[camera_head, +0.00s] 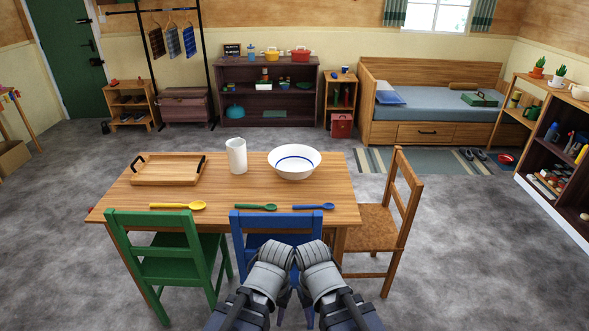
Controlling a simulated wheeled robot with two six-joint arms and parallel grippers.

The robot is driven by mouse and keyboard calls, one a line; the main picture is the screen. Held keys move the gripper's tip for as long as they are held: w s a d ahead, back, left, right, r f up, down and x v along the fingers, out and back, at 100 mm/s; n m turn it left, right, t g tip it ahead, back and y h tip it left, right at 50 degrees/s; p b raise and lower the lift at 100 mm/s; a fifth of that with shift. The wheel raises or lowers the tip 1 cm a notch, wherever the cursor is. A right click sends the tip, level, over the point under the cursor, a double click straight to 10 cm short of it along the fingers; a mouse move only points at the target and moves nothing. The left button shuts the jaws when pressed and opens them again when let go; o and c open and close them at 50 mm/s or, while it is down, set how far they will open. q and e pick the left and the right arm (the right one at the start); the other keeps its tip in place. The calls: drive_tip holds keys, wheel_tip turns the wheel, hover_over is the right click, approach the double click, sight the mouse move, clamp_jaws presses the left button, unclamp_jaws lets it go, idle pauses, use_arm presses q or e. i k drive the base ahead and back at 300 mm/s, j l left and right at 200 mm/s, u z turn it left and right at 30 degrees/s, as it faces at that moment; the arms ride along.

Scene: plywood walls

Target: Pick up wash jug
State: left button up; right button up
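A white wash jug (237,156) stands upright on the wooden table (228,191), a little behind its middle. A white bowl with a blue ring (294,161) stands to the right of the jug, apart from it. My two arms come in from the bottom of the head view, close together in front of the blue chair, well short of the jug. Nothing touches the jug.
A wooden tray with dark handles (165,176) lies left of the jug. Yellow (178,206), green (256,207) and blue (314,207) spoons lie along the front edge. Green (160,251), blue (275,226) and brown (380,225) chairs stand around the table.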

sight(237, 150)
drive_tip(key=z, duration=0.45)
drive_tip(key=j+z, duration=0.85)
drive_tip(key=j, duration=0.7)
drive_tip(key=k+j+z, duration=0.1)
drive_tip(key=j, duration=0.35)
drive_tip(key=k+j+z, duration=0.1)
drive_tip(key=j, duration=0.35)
drive_tip(key=k+j, duration=0.15)
drive_tip(key=j, duration=0.35)
drive_tip(key=k+j+z, duration=0.1)
drive_tip(key=j, duration=0.35)
drive_tip(key=k+j, duration=0.1)
drive_tip(key=j, duration=0.35)
drive_tip(key=i, duration=0.5)
drive_tip(key=z, duration=0.05)
